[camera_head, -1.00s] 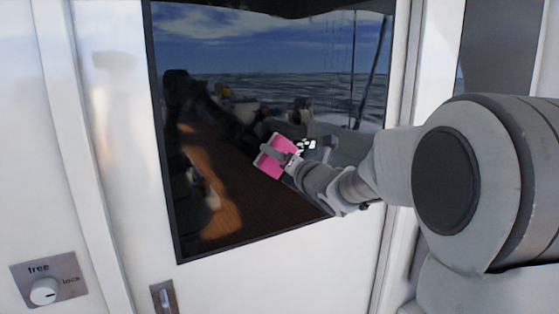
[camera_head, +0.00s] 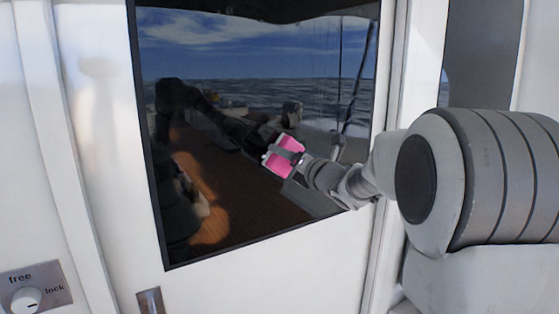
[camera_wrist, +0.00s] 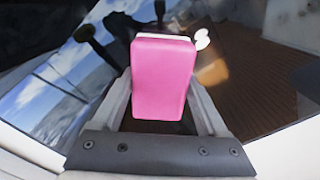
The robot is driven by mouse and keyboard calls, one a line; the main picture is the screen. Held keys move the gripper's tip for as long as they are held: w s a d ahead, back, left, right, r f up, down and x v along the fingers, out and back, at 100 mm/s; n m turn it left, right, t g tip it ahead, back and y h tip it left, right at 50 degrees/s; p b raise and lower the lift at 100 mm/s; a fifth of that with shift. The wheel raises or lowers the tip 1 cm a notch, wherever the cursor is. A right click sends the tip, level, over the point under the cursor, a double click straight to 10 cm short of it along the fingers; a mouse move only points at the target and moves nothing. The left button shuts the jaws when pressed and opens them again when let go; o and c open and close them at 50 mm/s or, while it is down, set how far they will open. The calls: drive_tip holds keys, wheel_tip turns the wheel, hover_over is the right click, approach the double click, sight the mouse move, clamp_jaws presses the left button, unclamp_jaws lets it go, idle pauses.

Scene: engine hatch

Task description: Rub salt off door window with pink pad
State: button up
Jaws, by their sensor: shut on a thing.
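My gripper (camera_head: 289,154) is shut on the pink pad (camera_head: 281,168), in front of the dark door window (camera_head: 240,205), right of its middle. The pink pad (camera_wrist: 163,80) fills the centre of the wrist view, between my gripper's two fingers (camera_wrist: 163,102). White salt spots (camera_wrist: 202,38) show on the glass just beyond the pad's upper right corner in that view. In the head view no salt shows; the pad and gripper may cover it. Whether the pad touches the glass cannot be told.
The white door (camera_head: 235,285) surrounds the window. A handle (camera_head: 150,300) sits below the window, and a free/lock knob (camera_head: 25,299) is at the lower left. A white post (camera_head: 405,70) stands right of the window. The glass left of the pad is unobstructed.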

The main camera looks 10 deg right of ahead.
drive_tip(key=shift+w+d+r, duration=0.1)
drive_tip(key=shift+w+d, duration=0.15)
drive_tip(key=shift+d, duration=0.55)
drive_tip(key=shift+w+d+f, duration=0.1)
drive_tip(key=shift+w+d, duration=0.15)
drive_tip(key=shift+d, duration=0.5)
drive_tip(key=shift+w+d+r, duration=0.1)
drive_tip(key=shift+w+d, duration=0.15)
drive_tip(key=shift+d, duration=0.55)
drive_tip(key=shift+w+d, duration=0.25)
drive_tip(key=shift+d, duration=0.55)
drive_tip(key=shift+w+d, duration=0.25)
drive_tip(key=shift+d, duration=0.5)
drive_tip(key=shift+f+b, duration=0.2)
drive_tip(key=shift+b, duration=0.3)
drive_tip(key=shift+a+r, duration=0.1)
drive_tip(key=shift+a, duration=0.15)
